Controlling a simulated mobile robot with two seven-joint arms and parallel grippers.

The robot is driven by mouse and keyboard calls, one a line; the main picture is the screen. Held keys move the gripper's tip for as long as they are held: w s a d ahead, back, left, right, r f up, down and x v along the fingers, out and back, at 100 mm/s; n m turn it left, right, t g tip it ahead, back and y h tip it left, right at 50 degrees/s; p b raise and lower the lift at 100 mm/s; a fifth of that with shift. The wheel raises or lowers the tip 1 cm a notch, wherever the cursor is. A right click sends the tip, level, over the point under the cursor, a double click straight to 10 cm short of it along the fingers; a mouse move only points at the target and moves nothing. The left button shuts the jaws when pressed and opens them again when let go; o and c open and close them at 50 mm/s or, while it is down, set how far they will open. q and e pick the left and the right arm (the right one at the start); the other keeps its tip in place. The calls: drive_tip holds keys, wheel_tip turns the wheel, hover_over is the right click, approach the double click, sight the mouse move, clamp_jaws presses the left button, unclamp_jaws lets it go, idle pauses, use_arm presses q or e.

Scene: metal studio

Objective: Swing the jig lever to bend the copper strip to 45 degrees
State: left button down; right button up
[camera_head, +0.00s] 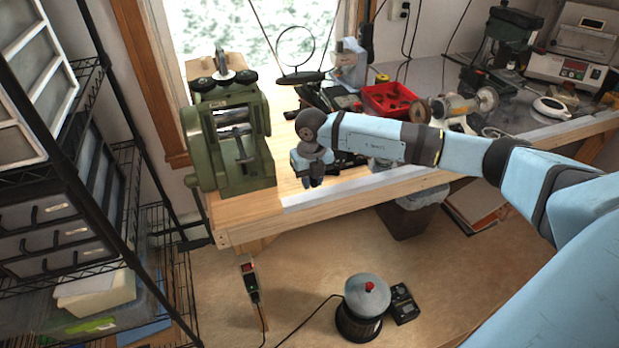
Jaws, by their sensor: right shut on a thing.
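My right arm reaches in from the right across the workbench. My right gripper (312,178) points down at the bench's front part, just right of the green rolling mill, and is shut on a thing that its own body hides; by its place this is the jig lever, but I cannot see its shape. Dark metal parts (347,164) show just right of the gripper, partly behind my arm; I cannot tell whether they belong to the jig. I cannot make out the copper strip or its bend angle. My left gripper is not in view.
The green rolling mill (228,140) stands close to the left of the gripper. Behind my arm are a red tray (390,98) and a polishing motor (455,107). A wire shelf (95,165) stands at left. A round pot (363,305) stands on the floor.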

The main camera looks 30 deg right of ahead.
drive_tip(key=shift+w+d+r, duration=0.1)
drive_tip(key=shift+w+d, duration=0.05)
drive_tip(key=shift+d, duration=0.4)
drive_tip(key=shift+o, duration=0.3)
drive_tip(key=shift+d+f+b, duration=0.3)
drive_tip(key=shift+f+b, duration=0.3)
drive_tip(key=shift+f, duration=0.05)
drive_tip(key=o, duration=0.9)
drive_tip(key=shift+d, duration=0.1)
drive_tip(key=shift+c, duration=0.2)
drive_tip(key=shift+s+a+f, duration=0.1)
drive_tip(key=shift+s+a, duration=0.1)
wheel_tip(320, 180, up, 9)
drive_tip(key=p, duration=0.5)
